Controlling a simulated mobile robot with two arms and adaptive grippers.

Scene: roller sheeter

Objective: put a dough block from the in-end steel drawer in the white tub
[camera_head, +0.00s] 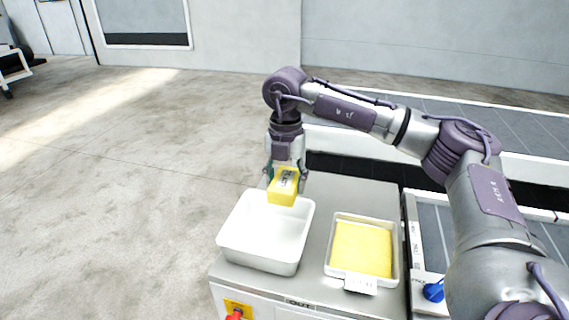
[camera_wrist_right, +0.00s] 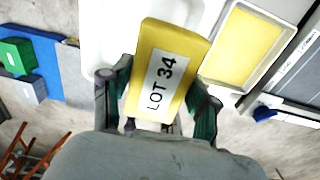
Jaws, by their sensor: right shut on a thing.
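My right gripper (camera_head: 285,177) is shut on a yellow dough block (camera_head: 283,187) with a white label. In the right wrist view the block (camera_wrist_right: 165,70) sits between the two fingers, and its label reads "LOT 34". The white tub (camera_head: 262,262) stands on a steel-topped cabinet and looks empty where I see inside. The block hangs over the tub's far side in the head view, apparently above the rim; its exact height is hard to tell. The tub (camera_wrist_right: 100,40) also shows behind the block in the wrist view. I cannot make out the in-end drawer. My left gripper is not in view.
A white tray (camera_head: 336,269) with a yellow slab (camera_head: 362,248) lies right of the tub. The cabinet front (camera_head: 300,303) bears an "OUT" label and a red knob (camera_head: 237,314). A grey belt bed (camera_head: 435,232) lies at right. Open floor (camera_head: 120,200) extends left.

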